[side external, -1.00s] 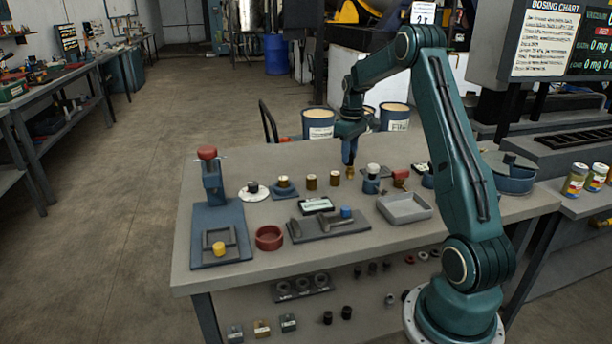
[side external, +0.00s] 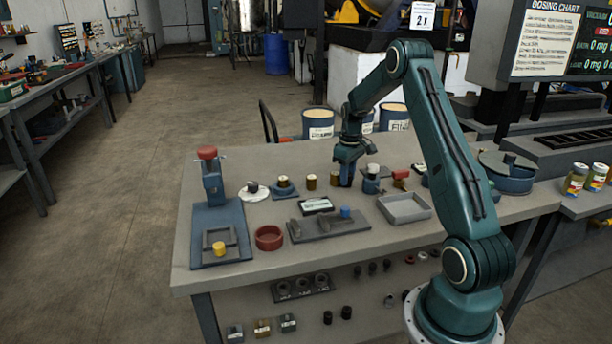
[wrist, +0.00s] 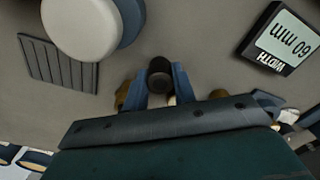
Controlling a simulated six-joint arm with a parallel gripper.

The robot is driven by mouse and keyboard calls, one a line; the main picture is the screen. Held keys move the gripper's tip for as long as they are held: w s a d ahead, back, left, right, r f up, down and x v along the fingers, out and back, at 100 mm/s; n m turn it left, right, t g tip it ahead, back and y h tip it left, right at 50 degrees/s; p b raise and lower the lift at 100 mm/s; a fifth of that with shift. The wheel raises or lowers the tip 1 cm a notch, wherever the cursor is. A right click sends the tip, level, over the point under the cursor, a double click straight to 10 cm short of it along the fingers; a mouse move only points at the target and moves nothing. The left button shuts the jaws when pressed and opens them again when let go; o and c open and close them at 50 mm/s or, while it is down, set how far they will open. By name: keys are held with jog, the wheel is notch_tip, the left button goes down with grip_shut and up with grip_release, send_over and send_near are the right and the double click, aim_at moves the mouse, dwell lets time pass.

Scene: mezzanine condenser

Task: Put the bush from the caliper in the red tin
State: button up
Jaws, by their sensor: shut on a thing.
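The caliper (side external: 328,228) is a dark grey plate with raised jaws, in front of my gripper. A blue bush (side external: 346,212) is at its right part. The "WIDTH 60 mm" readout (side external: 317,205) lies behind it and also shows in the wrist view (wrist: 280,42). The red tin (side external: 269,238) is open, left of the caliper.
Two brass-brown cylinders (side external: 323,181) stand left of my gripper. A white-topped blue holder (side external: 372,175) is close on its right. A shallow grey tray (side external: 405,208) lies front right. A blue press (side external: 212,185) with a yellow piece (side external: 219,249) stands at the left.

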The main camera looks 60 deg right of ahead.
jog(key=shift+f, duration=0.15)
jog(key=o, duration=1)
notch_tip(320, 180, up, 12)
dwell(0.5)
dwell(0.4)
